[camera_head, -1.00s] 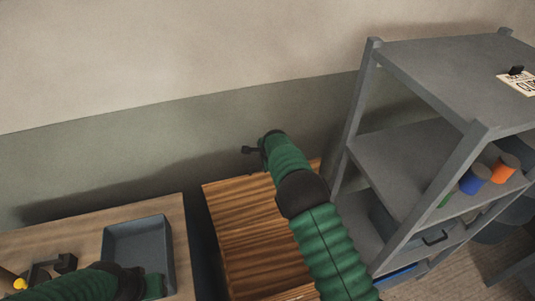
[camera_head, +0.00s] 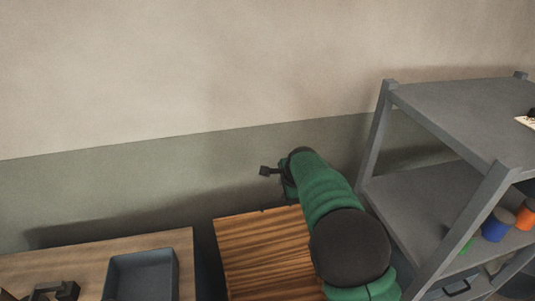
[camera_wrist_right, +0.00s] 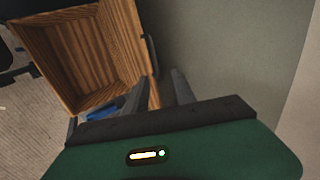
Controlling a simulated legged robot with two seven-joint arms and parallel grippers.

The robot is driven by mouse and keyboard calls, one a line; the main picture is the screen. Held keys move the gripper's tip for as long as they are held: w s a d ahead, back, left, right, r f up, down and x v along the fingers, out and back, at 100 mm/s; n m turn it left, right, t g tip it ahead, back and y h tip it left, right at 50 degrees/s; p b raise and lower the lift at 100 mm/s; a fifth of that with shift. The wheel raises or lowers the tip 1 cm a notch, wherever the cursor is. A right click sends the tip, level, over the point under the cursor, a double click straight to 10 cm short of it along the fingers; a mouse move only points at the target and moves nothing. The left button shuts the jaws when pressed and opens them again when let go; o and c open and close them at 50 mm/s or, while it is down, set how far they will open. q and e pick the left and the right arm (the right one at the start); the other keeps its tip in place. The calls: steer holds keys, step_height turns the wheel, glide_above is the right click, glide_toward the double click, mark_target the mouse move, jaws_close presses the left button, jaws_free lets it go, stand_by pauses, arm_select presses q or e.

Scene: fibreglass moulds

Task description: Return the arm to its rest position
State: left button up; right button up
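My right arm (camera_head: 328,190), with green sleeves and a large dark joint, reaches up over the striped wooden cabinet (camera_head: 250,245) in the head view. My right gripper (camera_head: 268,171) shows small and dark against the green wall band. In the right wrist view, the two grey fingers of the right gripper (camera_wrist_right: 163,88) stand apart with nothing between them, beside the open wooden cabinet (camera_wrist_right: 65,50). My left gripper does not show in the head view.
A grey shelf unit (camera_head: 440,110) stands at right, close to my right arm. It holds a blue can (camera_head: 497,226) and an orange can (camera_head: 525,216). At left, a table (camera_head: 85,263) bears a grey tray (camera_head: 142,275) and a dark object (camera_head: 55,291).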

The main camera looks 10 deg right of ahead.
steer(key=s+f+n+g, duration=0.2)
steer(key=s+n, duration=0.6)
steer(key=s, duration=0.8)
steer(key=s+f+n+g, duration=0.1)
steer(key=s+f+n, duration=0.5)
steer(key=s, duration=1.1)
steer(key=n, duration=0.3)
steer(key=shift+s+d+f+n+g, duration=0.2)
steer(key=shift+d+n+g, duration=0.1)
steer(key=shift+d+g, duration=0.1)
